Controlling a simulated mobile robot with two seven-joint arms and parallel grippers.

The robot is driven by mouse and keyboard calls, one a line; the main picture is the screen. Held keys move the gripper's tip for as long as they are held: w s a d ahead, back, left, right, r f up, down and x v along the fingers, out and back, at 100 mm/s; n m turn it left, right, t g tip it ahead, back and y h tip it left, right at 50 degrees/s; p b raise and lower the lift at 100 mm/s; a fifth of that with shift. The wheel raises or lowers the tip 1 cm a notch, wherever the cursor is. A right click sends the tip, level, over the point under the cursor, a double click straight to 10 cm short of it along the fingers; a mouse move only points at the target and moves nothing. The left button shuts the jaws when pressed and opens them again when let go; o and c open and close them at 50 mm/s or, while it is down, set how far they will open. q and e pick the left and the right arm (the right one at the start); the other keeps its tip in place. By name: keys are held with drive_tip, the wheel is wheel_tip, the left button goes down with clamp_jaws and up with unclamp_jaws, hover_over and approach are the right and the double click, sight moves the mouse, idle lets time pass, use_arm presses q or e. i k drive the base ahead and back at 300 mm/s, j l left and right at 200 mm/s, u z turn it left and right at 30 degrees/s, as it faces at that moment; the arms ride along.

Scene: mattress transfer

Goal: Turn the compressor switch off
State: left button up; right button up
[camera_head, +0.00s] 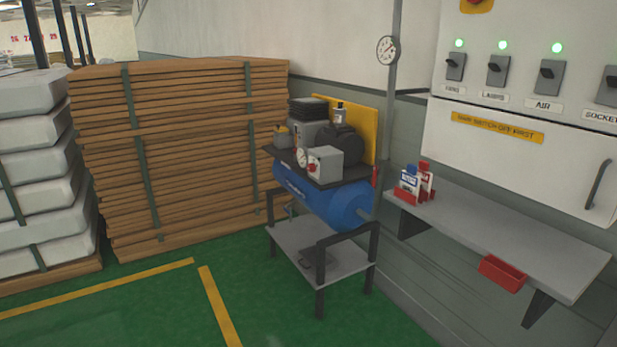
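The compressor has a blue tank (318,196) and stands on a grey metal stand (322,262) in the middle of the head view. A grey box (325,162) with a small red part (312,166) on its left face sits on top, beside a round gauge (301,157). Whether the red part is a switch, and its position, I cannot tell. A white wall panel (480,55) at the right carries a row of dark switches, including one labelled AIR (548,77) with a lit green lamp (557,48) above it. Neither gripper is in view.
A grey wall shelf (520,240) below the panel holds small tags (416,184) and has a red tray (502,274) at its front. Stacked brown boards (190,150) and white wrapped blocks (40,170) stand left. Green floor (150,310) is clear in front.

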sight(311, 168)
drive_tip(key=i+j+z, duration=0.1)
drive_tip(key=i, duration=0.4)
drive_tip(key=i+j+z, duration=0.1)
drive_tip(key=i+j, duration=0.15)
drive_tip(key=i+j+z, duration=0.1)
drive_tip(key=i+j, duration=0.15)
drive_tip(key=j, duration=0.2)
drive_tip(key=i+j+z, duration=0.1)
drive_tip(key=i+j, duration=0.15)
drive_tip(key=j, duration=0.1)
